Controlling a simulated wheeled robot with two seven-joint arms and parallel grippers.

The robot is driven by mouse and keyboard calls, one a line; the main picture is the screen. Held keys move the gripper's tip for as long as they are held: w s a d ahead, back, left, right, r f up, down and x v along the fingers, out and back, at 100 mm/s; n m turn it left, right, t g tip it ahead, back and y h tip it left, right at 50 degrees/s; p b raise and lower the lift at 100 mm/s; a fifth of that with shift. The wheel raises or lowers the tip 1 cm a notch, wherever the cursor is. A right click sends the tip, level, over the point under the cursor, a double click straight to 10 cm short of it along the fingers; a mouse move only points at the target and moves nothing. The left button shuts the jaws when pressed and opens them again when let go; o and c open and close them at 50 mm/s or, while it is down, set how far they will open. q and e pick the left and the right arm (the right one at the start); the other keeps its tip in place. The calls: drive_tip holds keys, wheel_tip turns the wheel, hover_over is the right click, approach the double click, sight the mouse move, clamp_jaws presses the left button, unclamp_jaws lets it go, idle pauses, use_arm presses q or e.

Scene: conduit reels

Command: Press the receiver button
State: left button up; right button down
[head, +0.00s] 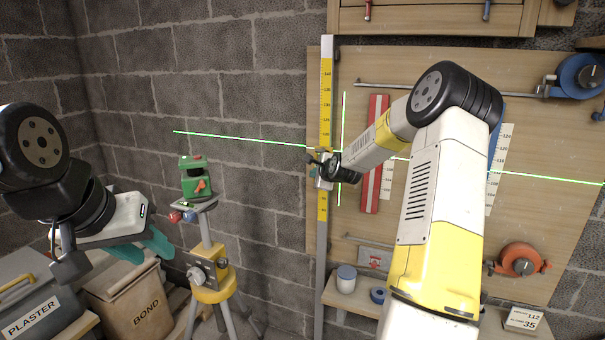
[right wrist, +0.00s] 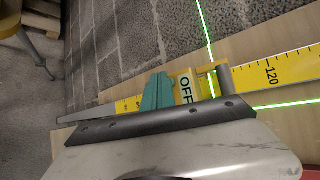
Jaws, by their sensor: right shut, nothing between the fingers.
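The receiver (right wrist: 187,88), a small yellow box reading "OFF", sits on the yellow measuring staff (right wrist: 285,72), beside a grey clamp. In the head view the staff (head: 325,100) stands upright against the board, and my right wrist covers most of the receiver. My right gripper (right wrist: 157,92) has its teal fingers shut and empty, right beside the "OFF" face; I cannot tell if they touch it. The button itself is not visible. My left gripper (head: 142,248) hangs at the left with its teal fingers apart, holding nothing.
A green laser level (head: 195,180) stands on a yellow tripod (head: 212,290) and throws crossed green lines. Plaster (head: 35,300) and bond (head: 135,305) bins are at lower left. Blue (head: 580,75) and orange (head: 520,260) reels hang on the wooden board. A shelf holds a jar (head: 346,279).

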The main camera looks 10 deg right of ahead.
drive_tip(key=shift+s+a, duration=0.2)
drive_tip(key=shift+s, duration=0.1)
drive_tip(key=s+a, duration=0.3)
drive_tip(key=s, duration=0.2)
drive_tip(key=shift+a, duration=0.2)
idle(2.3)
